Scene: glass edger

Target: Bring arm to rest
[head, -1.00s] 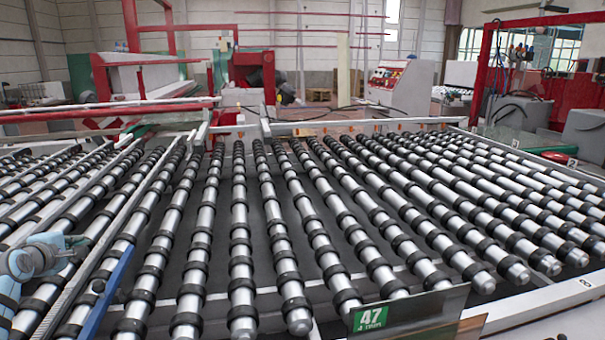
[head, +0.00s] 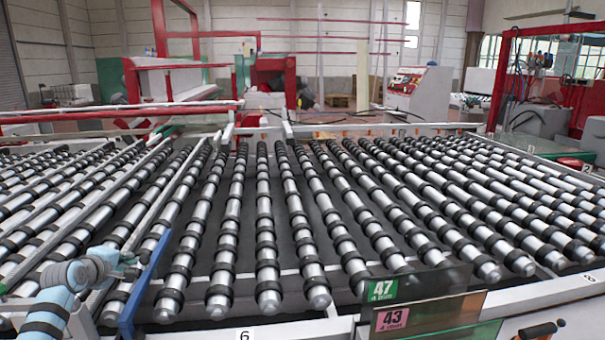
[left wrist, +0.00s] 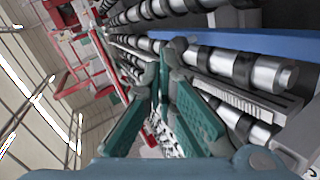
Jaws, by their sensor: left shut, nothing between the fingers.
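My left arm comes in at the lower left of the head view. My left gripper (head: 138,262) is dark and small there, near the blue bar at the front left of the roller bed. In the left wrist view its green-padded fingers (left wrist: 166,62) come together at the tips with nothing visible between them. The gap between the pads nearer the camera shows only background. My right gripper does not show in either view.
The roller table (head: 268,285) fills the middle. A blue bar (head: 145,280) stands at its front left. Dark glass panes with a green 47 label (head: 382,290) and a pink 43 label (head: 391,319) stand at the front. A grey control cabinet (head: 432,95) is behind.

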